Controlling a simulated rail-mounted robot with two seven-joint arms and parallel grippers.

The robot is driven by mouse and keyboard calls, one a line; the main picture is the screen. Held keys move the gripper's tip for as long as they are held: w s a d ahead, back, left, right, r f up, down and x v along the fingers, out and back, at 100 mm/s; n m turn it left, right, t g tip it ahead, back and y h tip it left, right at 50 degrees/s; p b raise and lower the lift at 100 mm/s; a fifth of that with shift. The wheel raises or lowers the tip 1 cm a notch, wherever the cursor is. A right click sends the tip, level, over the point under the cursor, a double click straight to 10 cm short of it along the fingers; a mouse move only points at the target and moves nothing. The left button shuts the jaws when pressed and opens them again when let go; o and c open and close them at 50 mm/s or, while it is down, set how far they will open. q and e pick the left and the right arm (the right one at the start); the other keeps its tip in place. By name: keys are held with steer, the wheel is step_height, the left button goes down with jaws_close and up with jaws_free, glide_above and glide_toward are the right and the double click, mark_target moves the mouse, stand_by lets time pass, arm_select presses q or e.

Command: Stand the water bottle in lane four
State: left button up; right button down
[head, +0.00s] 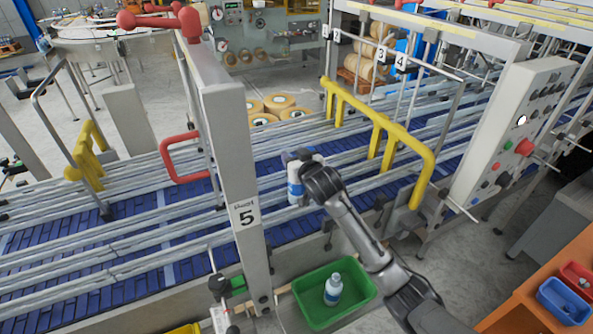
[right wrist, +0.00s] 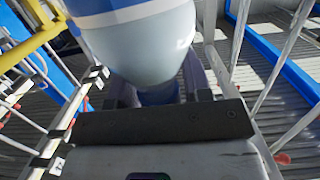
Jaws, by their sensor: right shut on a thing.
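The water bottle (head: 294,188), white with a blue band, hangs roughly upright over the conveyor lanes in the head view. My right gripper (head: 303,162) is shut on its upper part. In the right wrist view the bottle (right wrist: 140,45) fills the upper middle, its neck and blue cap end toward the gripper (right wrist: 160,92). The blue conveyor (head: 200,190) is split into lanes by metal guide rails. Whether the bottle's base touches the belt cannot be told. My left gripper is not in view.
A grey post marked 5 (head: 240,190), a red handle (head: 180,160) and a yellow guard rail (head: 380,125) flank the bottle. A control panel (head: 515,125) stands right.

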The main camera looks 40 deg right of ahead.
step_height(320, 180, down, 4)
steer(key=shift+f+p, duration=0.15)
steer(key=shift+p, duration=0.2)
steer(key=shift+f, duration=0.2)
steer(key=c, duration=0.6)
jaws_free()
steer(key=shift+o, duration=0.2)
